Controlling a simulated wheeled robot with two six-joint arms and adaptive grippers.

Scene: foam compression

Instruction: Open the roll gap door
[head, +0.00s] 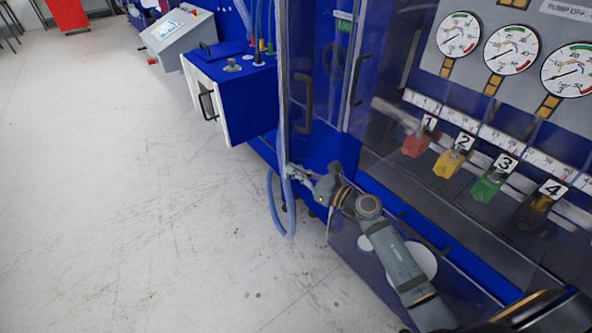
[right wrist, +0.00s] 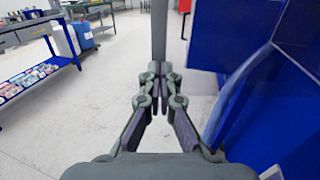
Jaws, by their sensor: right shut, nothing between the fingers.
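On the blue machine, a clear door panel (head: 320,50) with a dark vertical handle (head: 303,103) stands at the left end of the front. A second clear panel to its right has another dark handle (head: 355,75). I cannot tell from any label which one is the roll gap door. My right gripper (head: 292,172) is low beside the left panel's lower edge, below its handle and apart from it. In the right wrist view its fingertips (right wrist: 159,70) are together and empty, with a grey upright bar (right wrist: 159,30) just beyond them. My left gripper is out of view.
A blue hose (head: 283,215) hangs by the gripper. A blue cabinet with a white door (head: 205,100) juts out to the left. Gauges (head: 511,50) and numbered colored valves (head: 453,162) sit on the right. The pale floor (head: 110,200) at left is clear.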

